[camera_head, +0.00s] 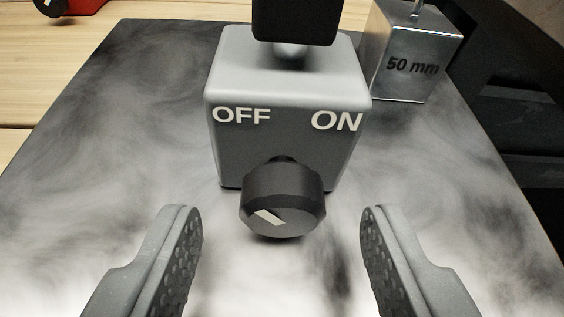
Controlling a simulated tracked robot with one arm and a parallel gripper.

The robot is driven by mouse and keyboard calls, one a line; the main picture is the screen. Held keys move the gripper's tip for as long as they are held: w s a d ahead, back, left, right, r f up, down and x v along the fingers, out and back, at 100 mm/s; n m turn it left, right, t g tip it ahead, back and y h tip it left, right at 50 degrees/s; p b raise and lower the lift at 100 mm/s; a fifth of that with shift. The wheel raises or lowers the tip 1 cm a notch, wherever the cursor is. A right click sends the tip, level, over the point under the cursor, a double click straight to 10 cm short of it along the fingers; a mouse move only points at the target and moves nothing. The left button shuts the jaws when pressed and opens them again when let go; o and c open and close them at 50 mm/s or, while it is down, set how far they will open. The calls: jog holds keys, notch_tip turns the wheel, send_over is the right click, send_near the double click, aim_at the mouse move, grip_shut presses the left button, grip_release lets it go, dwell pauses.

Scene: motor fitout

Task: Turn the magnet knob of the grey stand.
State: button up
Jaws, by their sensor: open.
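The grey stand (225,150) is a block with OFF at the upper left and ON at the upper right of its front face. Its black magnet knob (283,195) juts out from the front, low on the face. A white pointer mark on the knob slants up toward the left, on the OFF side. My gripper (281,235) is open. Its two padded fingers are left and right of the knob, nearer to me, with gaps on both sides. They do not appear to touch it.
The stand is on a smoky grey-and-white plate (110,130). A shiny metal block (410,70) marked 50 mm stands behind it at the right. A black part (295,22) rises from the stand's top. A red object (75,8) lies on the wooden surface (50,60).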

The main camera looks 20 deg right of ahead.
jog(key=shift+w+d+f, duration=0.2)
jog(key=shift+w+d, duration=0.05)
jog(key=shift+w, duration=0.4)
jog(key=c, duration=1)
jog(key=shift+f+b, duration=0.1)
jog(key=shift+b, duration=0.4)
jog(key=m+b, duration=0.1)
jog(key=b, duration=0.1)
jog(key=m+y+b, duration=0.1)
jog(key=b, duration=0.1)
jog(key=shift+d+f+y, duration=0.15)
jog(key=shift+y, duration=0.15)
jog(key=shift+m+t+y+b, duration=0.3)
jog(key=shift+m+b, duration=0.3)
jog(key=shift+b, duration=0.15)
jog(key=shift+r, duration=0.2)
